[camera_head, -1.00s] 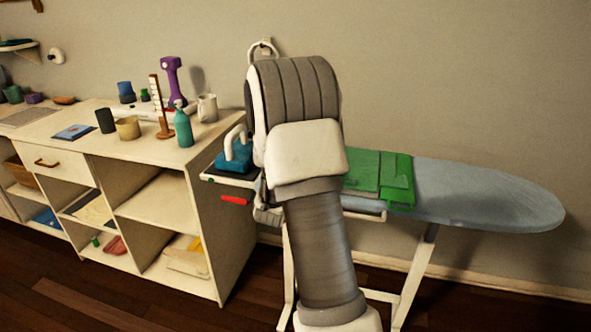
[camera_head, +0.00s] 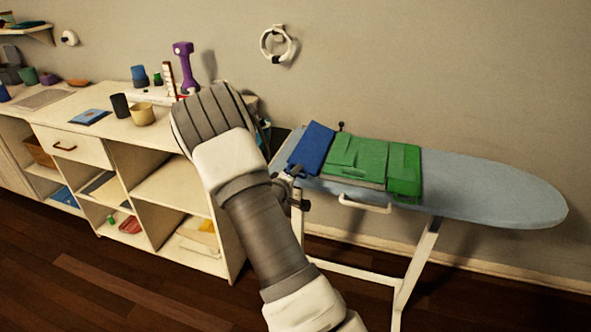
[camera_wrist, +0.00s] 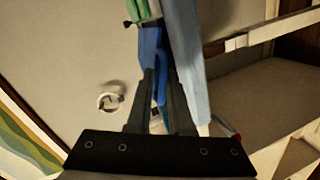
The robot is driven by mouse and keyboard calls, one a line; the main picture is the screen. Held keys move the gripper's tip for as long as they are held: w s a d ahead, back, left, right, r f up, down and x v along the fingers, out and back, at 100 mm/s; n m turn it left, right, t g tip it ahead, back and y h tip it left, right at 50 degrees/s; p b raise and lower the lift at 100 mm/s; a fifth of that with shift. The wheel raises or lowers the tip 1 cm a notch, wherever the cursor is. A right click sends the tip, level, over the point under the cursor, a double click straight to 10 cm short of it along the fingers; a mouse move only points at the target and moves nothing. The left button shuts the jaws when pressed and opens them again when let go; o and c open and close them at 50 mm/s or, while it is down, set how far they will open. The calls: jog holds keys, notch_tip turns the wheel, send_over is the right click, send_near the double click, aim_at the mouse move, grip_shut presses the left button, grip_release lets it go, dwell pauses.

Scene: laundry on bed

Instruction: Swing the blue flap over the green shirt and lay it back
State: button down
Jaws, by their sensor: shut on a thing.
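The blue flap (camera_head: 311,149) is at the left end of the ironing board, tilted up at the left edge of the green shirt (camera_head: 372,163). The shirt lies folded on the board, with a raised fold at its right side. My gripper (camera_head: 292,174) is at the flap's lower left edge, partly hidden by my arm. In the wrist view my gripper (camera_wrist: 160,78) is shut on the blue flap (camera_wrist: 150,45), with a bit of green beyond it. The flap's exact contact with the board is hard to tell.
The ironing board (camera_head: 490,195) is clear to the right of the shirt. A white ring (camera_head: 278,45) hangs on the wall behind. A white shelf unit (camera_head: 165,185) stands at the left, with a purple dumbbell (camera_head: 183,66) and cups on top.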

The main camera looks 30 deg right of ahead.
jog(key=shift+s+d+f, duration=0.15)
jog(key=shift+s+f, duration=0.05)
jog(key=shift+f, duration=0.05)
jog(key=c, duration=1)
grip_release()
jog(key=shift+c, duration=0.2)
jog(key=shift+o, duration=0.6)
jog(key=shift+r, duration=0.1)
jog(key=shift+w, duration=0.15)
jog(key=shift+a, duration=0.2)
jog(key=p+v, duration=0.2)
jog(key=v, duration=1.5)
jog(key=shift+r, duration=0.2)
